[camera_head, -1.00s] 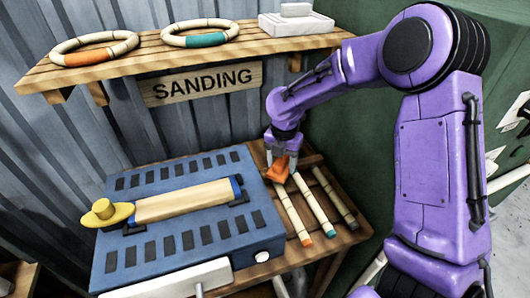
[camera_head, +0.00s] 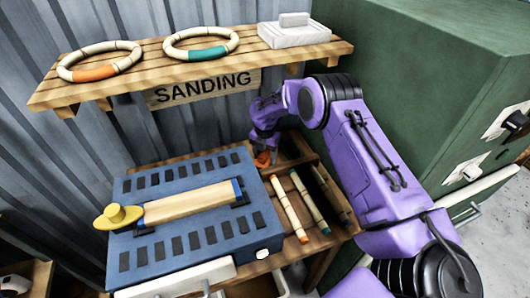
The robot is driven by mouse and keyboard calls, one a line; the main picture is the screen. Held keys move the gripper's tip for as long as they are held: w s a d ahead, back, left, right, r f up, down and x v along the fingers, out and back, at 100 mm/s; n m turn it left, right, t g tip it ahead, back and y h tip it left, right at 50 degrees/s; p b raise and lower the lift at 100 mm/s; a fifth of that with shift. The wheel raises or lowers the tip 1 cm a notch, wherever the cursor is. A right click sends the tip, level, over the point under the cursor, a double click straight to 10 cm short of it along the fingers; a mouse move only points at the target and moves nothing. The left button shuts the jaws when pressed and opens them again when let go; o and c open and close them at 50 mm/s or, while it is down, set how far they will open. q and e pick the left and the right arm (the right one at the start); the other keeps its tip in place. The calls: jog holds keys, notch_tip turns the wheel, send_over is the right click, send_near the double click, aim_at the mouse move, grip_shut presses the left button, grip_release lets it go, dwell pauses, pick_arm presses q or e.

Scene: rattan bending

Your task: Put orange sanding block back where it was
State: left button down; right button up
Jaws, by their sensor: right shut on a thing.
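The orange sanding block (camera_head: 262,160) is in my right gripper (camera_head: 264,150), at the back of the wooden bench behind the rattan sticks. The gripper is shut on it and hides part of it. I cannot tell whether the block touches the bench surface. My left gripper is not in view.
The shelf (camera_head: 200,67) above holds two rings (camera_head: 100,61) and a white block (camera_head: 293,33). A green cabinet (camera_head: 410,70) stands at right.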

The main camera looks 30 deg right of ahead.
aim_at(265, 152)
jog(key=shift+s, duration=0.1)
jog(key=shift+f, duration=0.1)
jog(key=o, duration=1)
jog(key=shift+r, duration=0.55)
notch_tip(265, 152, up, 6)
jog(key=shift+r+b, duration=0.1)
jog(key=shift+b, duration=1.1)
jog(key=shift+r, duration=0.3)
